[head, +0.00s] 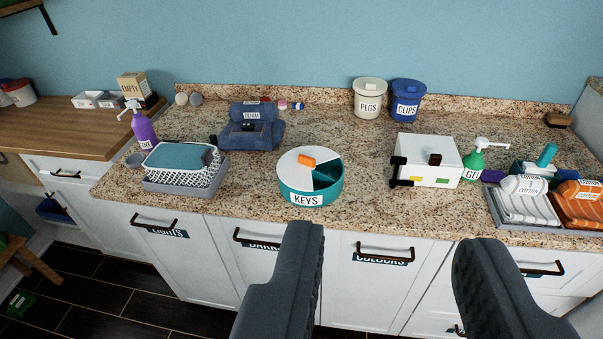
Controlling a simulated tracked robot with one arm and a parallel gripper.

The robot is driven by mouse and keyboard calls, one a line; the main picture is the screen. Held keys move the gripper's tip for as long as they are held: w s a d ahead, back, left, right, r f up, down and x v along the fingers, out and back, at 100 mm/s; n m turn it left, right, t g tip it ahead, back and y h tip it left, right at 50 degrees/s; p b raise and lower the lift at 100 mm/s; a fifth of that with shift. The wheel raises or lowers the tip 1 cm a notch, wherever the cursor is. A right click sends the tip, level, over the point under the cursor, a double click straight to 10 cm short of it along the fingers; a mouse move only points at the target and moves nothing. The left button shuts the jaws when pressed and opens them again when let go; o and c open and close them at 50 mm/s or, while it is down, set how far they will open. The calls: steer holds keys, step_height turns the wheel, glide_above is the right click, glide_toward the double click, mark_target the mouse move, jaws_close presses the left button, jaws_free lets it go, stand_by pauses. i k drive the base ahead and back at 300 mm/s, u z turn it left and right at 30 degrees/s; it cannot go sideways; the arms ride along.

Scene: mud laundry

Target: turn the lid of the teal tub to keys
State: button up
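The teal tub (322,199) is round and stands near the front of the granite counter, with a white "KEYS" label on its front wall. Its white lid (296,171) has a wedge-shaped opening at the right that shows the dark teal inside. An orange knob (307,160) sits on the lid near its middle. I cannot make out any contents through the opening. My gripper (390,245) is in the foreground, below and in front of the tub, with its two dark fingers wide apart. Nothing is between them, and they do not touch the tub.
Bare granite surrounds the tub. Drawer handles project below the counter edge.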

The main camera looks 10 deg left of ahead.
mark_target(294, 168)
steer(key=u, duration=0.55)
steer(key=i, duration=1.5)
steer(key=z, duration=0.55)
